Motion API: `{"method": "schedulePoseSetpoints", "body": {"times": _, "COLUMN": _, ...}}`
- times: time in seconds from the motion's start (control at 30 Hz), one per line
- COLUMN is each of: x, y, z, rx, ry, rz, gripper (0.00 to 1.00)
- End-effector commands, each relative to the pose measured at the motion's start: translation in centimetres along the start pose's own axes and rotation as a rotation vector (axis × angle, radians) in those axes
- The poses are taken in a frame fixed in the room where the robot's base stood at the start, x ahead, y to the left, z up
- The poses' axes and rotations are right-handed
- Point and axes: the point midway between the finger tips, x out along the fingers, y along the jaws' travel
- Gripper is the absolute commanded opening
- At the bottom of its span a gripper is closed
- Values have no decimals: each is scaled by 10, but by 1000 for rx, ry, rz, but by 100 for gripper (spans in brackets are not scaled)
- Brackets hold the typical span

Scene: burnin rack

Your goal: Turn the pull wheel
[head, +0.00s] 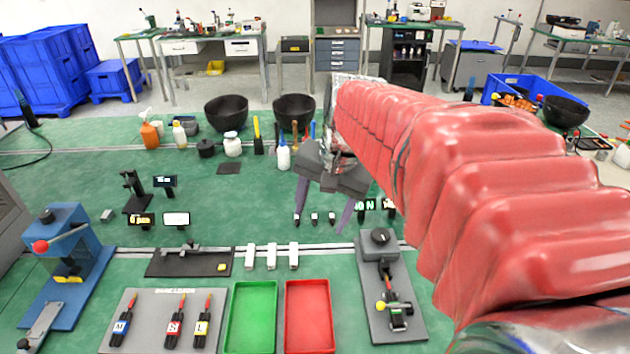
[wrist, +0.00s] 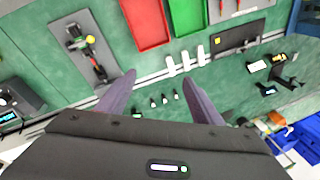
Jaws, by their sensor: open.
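A grey fixture plate (head: 405,283) lies on the green bench, right of the red tray. A round black knob (head: 380,237), which looks like the pull wheel, sits at its far end. A small clamp-like mechanism with a yellow ball (head: 380,306) is at the near end. My gripper (head: 319,227) is open and empty above the bench, beyond and left of the knob. Both fingers show in the wrist view (wrist: 158,79), apart from the plate.
A green tray (head: 235,344) and red tray (head: 291,344) lie left of the fixture. White blocks (head: 271,257) stand behind them. A blue lever press (head: 75,240) is at far left. Bowls and bottles line the back.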

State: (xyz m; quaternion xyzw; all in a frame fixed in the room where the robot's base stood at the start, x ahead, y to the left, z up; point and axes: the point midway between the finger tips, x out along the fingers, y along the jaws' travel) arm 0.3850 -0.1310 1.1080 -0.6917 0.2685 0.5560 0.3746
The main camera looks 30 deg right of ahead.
Motion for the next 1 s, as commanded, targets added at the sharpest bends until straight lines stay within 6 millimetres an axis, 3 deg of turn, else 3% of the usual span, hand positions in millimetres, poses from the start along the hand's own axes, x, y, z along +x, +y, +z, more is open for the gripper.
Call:
{"method": "schedulePoseSetpoints", "body": {"times": 0.37, "x": 15, "y": 42, "z": -92, "rx": 479, "ry": -114, "rz": 20, "gripper": 60}}
{"method": "schedulePoseSetpoints", "body": {"times": 0.7, "x": 35, "y": 107, "z": -167, "rx": 901, "ry": -219, "rz": 26, "gripper": 60}}
{"method": "schedulePoseSetpoints", "body": {"times": 1.0, "x": 50, "y": 164, "z": -209, "rx": 1176, "ry": -295, "rz": 23, "gripper": 60}}
